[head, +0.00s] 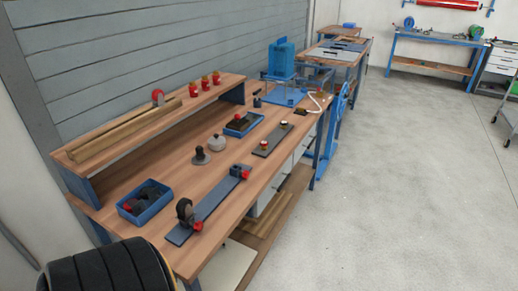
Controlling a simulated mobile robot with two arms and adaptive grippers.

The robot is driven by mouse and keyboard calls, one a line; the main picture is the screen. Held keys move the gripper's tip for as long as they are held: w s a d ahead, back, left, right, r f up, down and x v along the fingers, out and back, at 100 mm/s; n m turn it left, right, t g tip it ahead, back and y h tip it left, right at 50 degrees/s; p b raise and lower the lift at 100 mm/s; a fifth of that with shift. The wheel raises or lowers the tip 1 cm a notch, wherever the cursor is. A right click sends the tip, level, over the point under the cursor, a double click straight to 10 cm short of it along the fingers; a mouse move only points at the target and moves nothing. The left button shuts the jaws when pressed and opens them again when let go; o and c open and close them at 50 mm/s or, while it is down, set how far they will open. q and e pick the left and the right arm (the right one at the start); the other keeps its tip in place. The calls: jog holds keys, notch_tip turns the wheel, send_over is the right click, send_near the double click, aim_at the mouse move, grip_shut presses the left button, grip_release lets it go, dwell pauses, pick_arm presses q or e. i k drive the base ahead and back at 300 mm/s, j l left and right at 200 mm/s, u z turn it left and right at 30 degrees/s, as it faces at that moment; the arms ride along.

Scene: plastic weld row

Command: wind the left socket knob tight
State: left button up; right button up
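A long grey-blue bar (212,205) lies on the wooden bench. At its near left end stands a round black fitting (184,210) with a red knob (197,226) low beside it. At its far right end is a dark fitting (236,171) with another red knob (246,169). A shorter dark plate (273,139) farther back carries two small red-and-white knobs, one at its left end (264,146) and one at its right end (284,124). Which knob is the left socket knob, and how tight any is, I cannot tell. Neither gripper shows.
A blue tray of dark parts (146,209) is left of the bar. A second blue tray (242,128), a black-based knob (201,155) and a grey rounded piece (217,142) stand behind. A raised shelf (125,134) runs along the wall. Open floor (400,180) is right.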

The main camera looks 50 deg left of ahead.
aim_at(197, 226)
jog(key=i+l+u, duration=0.1)
jog(key=i+u, duration=0.25)
jog(key=i, duration=0.2)
jog(key=i+l+u, duration=0.3)
jog(key=i, duration=0.25)
jog(key=i+u, duration=0.2)
jog(key=u, duration=0.3)
jog(key=i+l+u, duration=0.1)
jog(key=u, duration=0.35)
jog(key=i+l+u, duration=0.15)
jog(key=i+u, duration=0.15)
jog(key=u, duration=0.2)
jog(key=i+l+u, duration=0.15)
jog(key=u, duration=0.35)
jog(key=l+u, duration=0.35)
jog(key=u, duration=0.15)
jog(key=i, duration=0.05)
